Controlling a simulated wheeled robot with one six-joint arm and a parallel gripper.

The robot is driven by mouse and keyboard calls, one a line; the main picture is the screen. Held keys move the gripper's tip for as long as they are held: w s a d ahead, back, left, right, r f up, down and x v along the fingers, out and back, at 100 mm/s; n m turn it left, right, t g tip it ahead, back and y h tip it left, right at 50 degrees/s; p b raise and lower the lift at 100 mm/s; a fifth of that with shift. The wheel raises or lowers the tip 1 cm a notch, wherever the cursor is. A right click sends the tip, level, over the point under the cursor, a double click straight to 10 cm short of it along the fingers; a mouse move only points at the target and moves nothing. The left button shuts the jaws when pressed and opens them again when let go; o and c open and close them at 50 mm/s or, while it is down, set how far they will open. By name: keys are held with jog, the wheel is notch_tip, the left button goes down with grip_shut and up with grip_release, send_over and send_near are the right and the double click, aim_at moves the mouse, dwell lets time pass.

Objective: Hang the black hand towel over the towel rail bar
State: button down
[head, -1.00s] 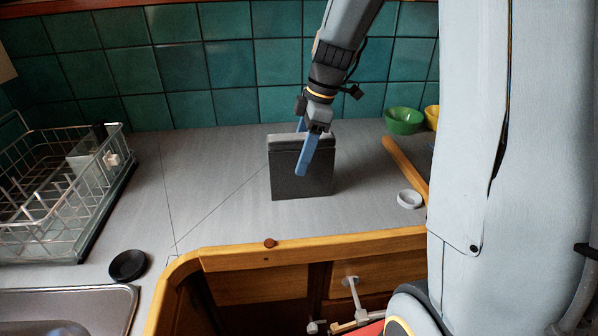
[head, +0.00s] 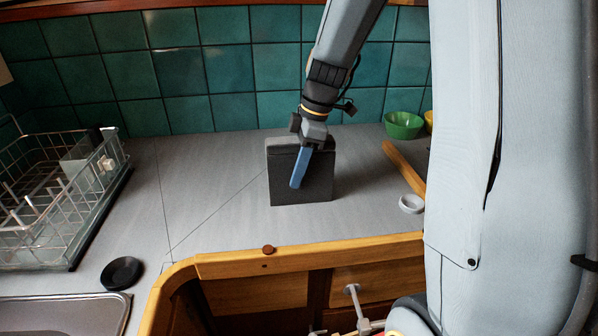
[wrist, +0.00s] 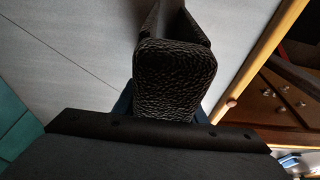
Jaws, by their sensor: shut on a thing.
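The black hand towel (head: 318,180) is a dark, folded, box-like shape with a fold along its top, upright on the grey counter. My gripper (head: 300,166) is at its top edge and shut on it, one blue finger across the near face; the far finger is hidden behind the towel. In the wrist view the towel's grained black top (wrist: 175,78) fills the space between the blue fingers, which show only in part. A pale post and bar, which look like the towel rail (head: 353,298), stick out from the wooden drawer front below the counter, partly cut off.
A wire dish rack (head: 60,205) stands at the left, with a black round dish (head: 122,273) and a sink (head: 65,312) in front. Green bowl (head: 403,125), wooden stick (head: 404,166) and small white bowl (head: 411,203) lie right. Counter left of the towel is clear.

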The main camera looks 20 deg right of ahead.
aim_at(296, 148)
jog(key=shift+r+p, duration=1.95)
jog(key=shift+r, duration=1.1)
